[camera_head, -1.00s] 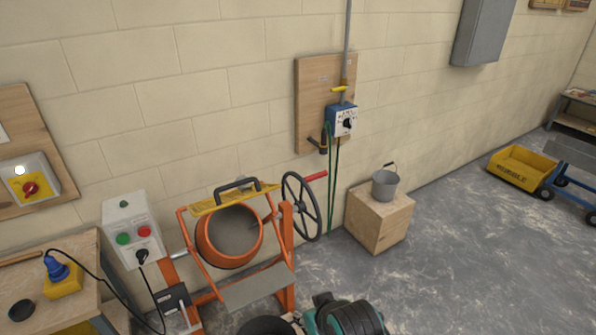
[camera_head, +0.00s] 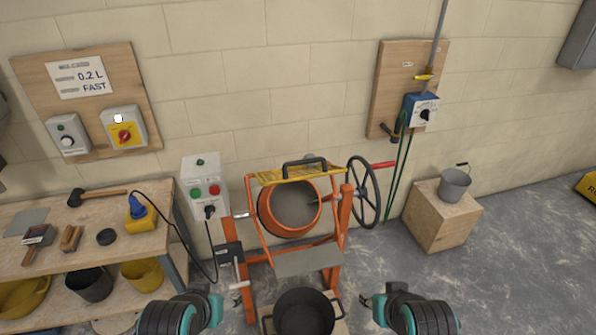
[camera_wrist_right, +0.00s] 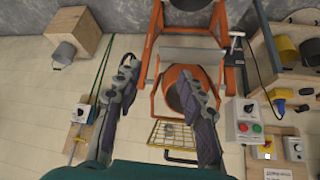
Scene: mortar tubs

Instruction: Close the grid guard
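The grid guard (camera_head: 275,177) is a yellow grid with a black handle (camera_head: 305,164). It stands raised at the top of the orange mixer, and the drum mouth (camera_head: 293,212) is uncovered. In the right wrist view, which is upside down, the guard's bars (camera_wrist_right: 172,134) show between the fingers, well beyond them. My right gripper (camera_wrist_right: 162,85) has its fingers spread and empty; in the head view it is low, right of the black tub. My left gripper (camera_head: 240,287) is low, left of the tub; its finger opening is unclear. Neither gripper touches the guard.
A black handwheel (camera_head: 364,192) stands right of the drum. A control box (camera_head: 204,188) and a workbench (camera_head: 130,248) with tools are at left. A black tub (camera_head: 304,313) stands before the mixer. A bucket (camera_head: 455,186) sits on a wooden block (camera_head: 440,220) at right.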

